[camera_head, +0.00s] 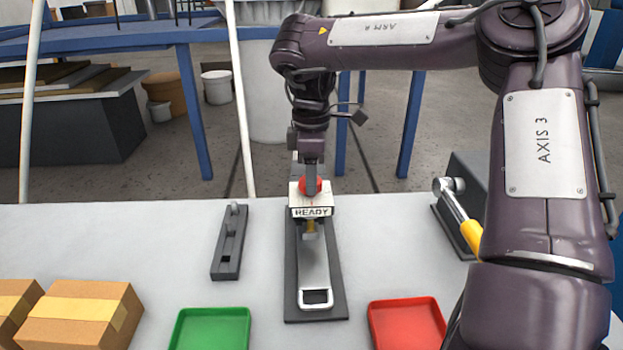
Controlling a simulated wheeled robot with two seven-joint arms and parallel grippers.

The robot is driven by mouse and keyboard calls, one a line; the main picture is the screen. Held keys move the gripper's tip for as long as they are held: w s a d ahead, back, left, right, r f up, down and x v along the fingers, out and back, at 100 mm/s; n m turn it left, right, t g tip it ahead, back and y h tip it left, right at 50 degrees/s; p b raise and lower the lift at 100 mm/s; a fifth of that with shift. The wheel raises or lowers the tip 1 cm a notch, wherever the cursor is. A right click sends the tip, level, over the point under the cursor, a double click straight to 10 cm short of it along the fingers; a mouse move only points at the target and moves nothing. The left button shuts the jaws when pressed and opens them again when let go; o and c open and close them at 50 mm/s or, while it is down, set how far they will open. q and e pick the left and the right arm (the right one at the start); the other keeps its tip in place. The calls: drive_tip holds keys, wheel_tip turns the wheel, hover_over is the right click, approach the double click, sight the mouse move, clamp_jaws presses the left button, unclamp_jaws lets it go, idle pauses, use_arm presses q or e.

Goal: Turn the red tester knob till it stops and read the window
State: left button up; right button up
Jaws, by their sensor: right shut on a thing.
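The tester (315,262) stands in the middle of the white table on a dark grey base. A label on the block's front reads READY (310,212). A small pale-framed window (316,298) is at the tester's near end; I can make out no reading in it. My right gripper (311,180) reaches down from above and is shut on the red knob, partly hiding it. My left gripper is not in view.
A green tray (212,330) and a red tray (407,325) lie at the near edge. Cardboard boxes (80,315) stand at the left. A dark slotted holder (230,243) lies left of the tester. A yellow-handled lever device (462,222) stands at the right, partly behind my right arm.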

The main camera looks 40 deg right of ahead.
drive_tip(key=shift+w+m, duration=0.1)
drive_tip(key=shift+m, duration=0.5)
drive_tip(key=shift+r, duration=0.15)
drive_tip(key=o, duration=1)
drive_tip(key=shift+c, duration=0.2)
drive_tip(key=shift+b, duration=0.3)
wheel_tip(320, 180, up, 8)
drive_tip(key=shift+f+p, duration=0.15)
drive_tip(key=shift+p, duration=0.2)
drive_tip(key=shift+f, duration=0.1)
